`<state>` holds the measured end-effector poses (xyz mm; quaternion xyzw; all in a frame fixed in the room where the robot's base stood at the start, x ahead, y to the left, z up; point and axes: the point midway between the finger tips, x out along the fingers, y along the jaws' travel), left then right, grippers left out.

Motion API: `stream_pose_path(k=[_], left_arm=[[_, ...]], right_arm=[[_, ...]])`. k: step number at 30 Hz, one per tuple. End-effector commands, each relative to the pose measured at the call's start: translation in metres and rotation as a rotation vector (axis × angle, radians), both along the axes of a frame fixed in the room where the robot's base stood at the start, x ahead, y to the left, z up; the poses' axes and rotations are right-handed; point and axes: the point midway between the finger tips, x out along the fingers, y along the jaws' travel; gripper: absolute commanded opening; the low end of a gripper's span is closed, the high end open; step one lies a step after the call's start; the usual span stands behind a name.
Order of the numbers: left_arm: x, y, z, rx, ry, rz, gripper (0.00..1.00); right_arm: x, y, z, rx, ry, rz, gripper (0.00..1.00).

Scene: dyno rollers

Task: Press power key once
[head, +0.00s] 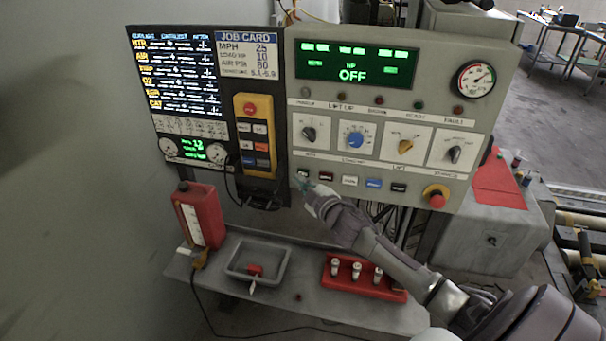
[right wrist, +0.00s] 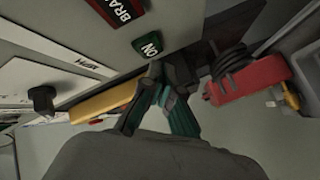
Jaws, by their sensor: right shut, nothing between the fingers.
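The control panel (head: 295,130) is upright, and its green display (head: 355,65) reads "OFF". A row of keys runs along its lower part. The leftmost is a small green key (head: 303,172), which shows "ON" in the right wrist view (right wrist: 150,45). I see no key clearly labelled power. My right gripper (head: 302,184) is shut and empty, with its fingertips just below the green key. In the right wrist view the fingertips (right wrist: 157,80) are close to that key; I cannot tell whether they touch it. My left gripper is not in view.
Right of the green key are a red key (head: 326,176), a white key (head: 350,180) and a blue key (head: 374,183). A yellow pendant (head: 255,135) hangs left of the panel. Below, a shelf holds a grey tray (head: 233,268), a red container (head: 207,215) and a red rack (head: 392,293).

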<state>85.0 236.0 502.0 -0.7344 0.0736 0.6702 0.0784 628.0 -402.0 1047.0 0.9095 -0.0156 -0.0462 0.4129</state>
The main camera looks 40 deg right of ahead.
Motion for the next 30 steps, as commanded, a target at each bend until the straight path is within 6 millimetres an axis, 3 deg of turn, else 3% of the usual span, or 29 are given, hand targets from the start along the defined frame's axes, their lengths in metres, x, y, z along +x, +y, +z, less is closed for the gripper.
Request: stream_pose_path(k=[30], left_arm=[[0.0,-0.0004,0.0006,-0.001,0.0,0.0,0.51]], right_arm=[[0.0051,-0.0057,0.0009,0.0,-0.001,0.0,0.0]])
